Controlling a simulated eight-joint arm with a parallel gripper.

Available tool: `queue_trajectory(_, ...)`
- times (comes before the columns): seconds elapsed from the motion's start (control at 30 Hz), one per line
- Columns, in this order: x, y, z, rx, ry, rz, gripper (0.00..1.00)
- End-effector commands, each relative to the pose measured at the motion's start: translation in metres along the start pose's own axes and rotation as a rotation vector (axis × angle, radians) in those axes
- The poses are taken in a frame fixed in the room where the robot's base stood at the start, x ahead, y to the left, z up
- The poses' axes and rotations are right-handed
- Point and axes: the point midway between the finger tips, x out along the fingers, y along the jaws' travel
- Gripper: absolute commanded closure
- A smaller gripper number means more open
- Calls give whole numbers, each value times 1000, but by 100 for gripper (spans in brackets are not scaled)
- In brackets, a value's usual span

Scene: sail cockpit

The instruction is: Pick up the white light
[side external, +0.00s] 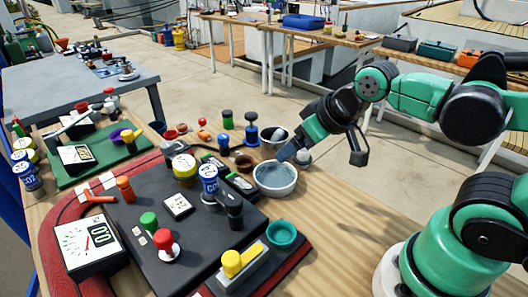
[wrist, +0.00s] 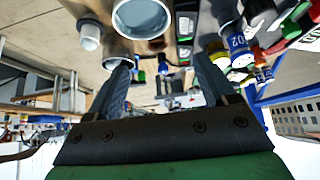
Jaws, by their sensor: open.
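A small white rounded object, which looks like the white light (side external: 304,157), stands on the wooden table just right of the white bowl (side external: 275,191). In the wrist view a white short cylinder, likely the same light (wrist: 90,36), is at the upper left, outside the left finger. I cannot tell the exact height gap.
The bowl with a grey-blue inside is close beside my left finger. A second bowl (side external: 268,150) stands behind it. A black panel (side external: 190,235) with coloured knobs and cylinders fills the table's left. The wood (side external: 345,215) to the right is clear.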

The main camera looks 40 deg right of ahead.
Motion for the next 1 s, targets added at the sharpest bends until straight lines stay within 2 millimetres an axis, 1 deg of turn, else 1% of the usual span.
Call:
queue_trajectory(0.23, 0, 2, -2, 3, -12, 4, 23)
queue_trajectory(0.37, 4, 13, -11, 16, -77, 25, 23)
queue_trajectory(0.47, 12, 28, -22, 34, -166, 46, 23)
queue_trajectory(0.63, 35, 61, -35, 74, -341, 69, 23)
queue_trajectory(0.73, 53, 81, -36, 100, -437, 70, 23)
queue_trajectory(0.83, 69, 99, -34, 124, -518, 65, 23)
queue_trajectory(0.9, 78, 108, -31, 136, -560, 60, 23)
queue_trajectory(1.0, 86, 117, -27, 148, -600, 53, 23)
